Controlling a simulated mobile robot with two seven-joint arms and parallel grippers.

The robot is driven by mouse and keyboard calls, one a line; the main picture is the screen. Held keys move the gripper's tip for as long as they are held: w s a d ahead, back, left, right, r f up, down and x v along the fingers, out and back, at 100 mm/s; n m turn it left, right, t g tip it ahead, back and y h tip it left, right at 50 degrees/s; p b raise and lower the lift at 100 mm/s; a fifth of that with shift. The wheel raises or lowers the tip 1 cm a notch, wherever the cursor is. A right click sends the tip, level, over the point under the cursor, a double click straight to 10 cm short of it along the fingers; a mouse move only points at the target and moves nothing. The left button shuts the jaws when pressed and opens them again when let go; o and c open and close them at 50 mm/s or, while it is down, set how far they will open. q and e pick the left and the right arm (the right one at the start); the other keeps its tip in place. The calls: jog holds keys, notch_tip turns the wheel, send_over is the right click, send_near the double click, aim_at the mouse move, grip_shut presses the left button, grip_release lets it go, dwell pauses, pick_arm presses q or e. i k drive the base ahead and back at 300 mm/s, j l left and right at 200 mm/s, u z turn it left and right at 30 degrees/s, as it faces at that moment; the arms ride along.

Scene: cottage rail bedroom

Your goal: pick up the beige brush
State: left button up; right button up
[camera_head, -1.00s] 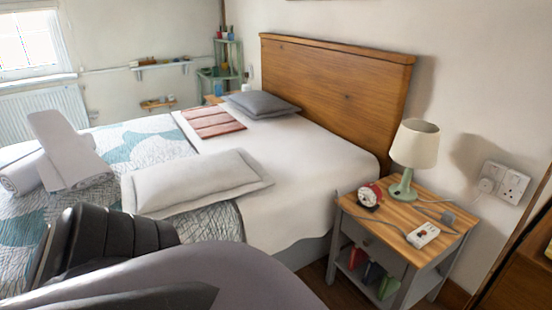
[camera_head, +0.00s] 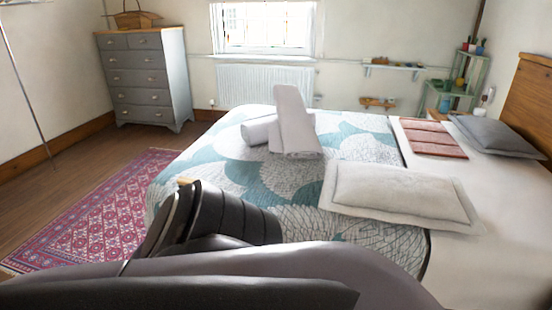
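I cannot make out a beige brush in the head view. The bed (camera_head: 300,188) fills the middle and right, with a teal and white quilt. Rolled and folded white towels (camera_head: 297,125) and a pale pillow (camera_head: 398,193) lie on it. One of my arms, dark and jointed, crosses the bottom foreground in front of the bed. Neither gripper's fingers can be seen.
A grey chest of drawers (camera_head: 149,82) with a wicker basket (camera_head: 132,18) on top stands at the back left. A red patterned rug (camera_head: 98,215) lies on the wooden floor (camera_head: 50,195) left of the bed. A green corner shelf (camera_head: 468,75) stands at the back right.

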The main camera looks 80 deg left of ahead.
aim_at(182, 181)
jog(key=u, duration=3.2)
jog(key=i+j+z, duration=0.15)
jog(key=z, duration=0.85)
jog(key=j+z, duration=0.9)
jog(key=j, duration=0.55)
